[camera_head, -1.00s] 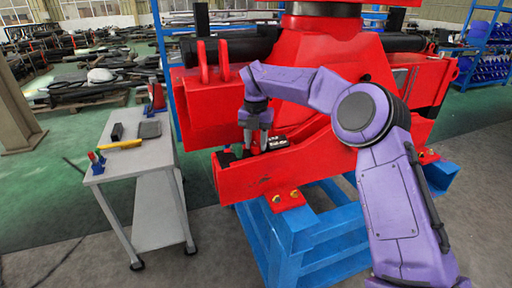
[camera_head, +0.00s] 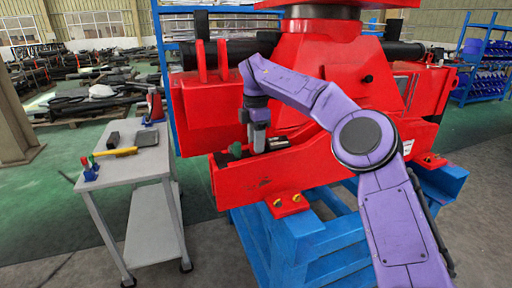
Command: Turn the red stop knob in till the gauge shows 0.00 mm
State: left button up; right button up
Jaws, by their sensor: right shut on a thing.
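The red crane stand (camera_head: 330,70) fills the middle of the head view, with an open-topped slot in its lower red beam (camera_head: 285,170). My right gripper (camera_head: 259,146) points down into this slot, shut on a small part taken to be the red stop knob. The knob itself is hidden by the fingers and beam. A small dark piece with a pale face (camera_head: 279,143), possibly the gauge, lies just right of the fingers; no reading can be made out. A dark green rounded piece (camera_head: 235,150) shows just left of the fingers. My left gripper is not in view.
A grey trolley (camera_head: 125,174) at left carries a yellow-handled tool (camera_head: 117,152), a dark flat plate (camera_head: 147,138) and small coloured items (camera_head: 89,168). A blue frame (camera_head: 320,238) stands under the red beam. Open floor lies between trolley and frame.

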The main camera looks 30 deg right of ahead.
jog(key=m+b, duration=0.3)
jog(key=m, duration=0.2)
jog(key=shift+r+m+b, duration=0.15)
jog(key=shift+m+b, duration=0.7)
jog(key=shift+m, duration=1.45)
jog(key=o, duration=0.8)
notch_tip(320, 180, up, 10)
jog(key=p, duration=0.9)
jog(key=shift+r, duration=0.25)
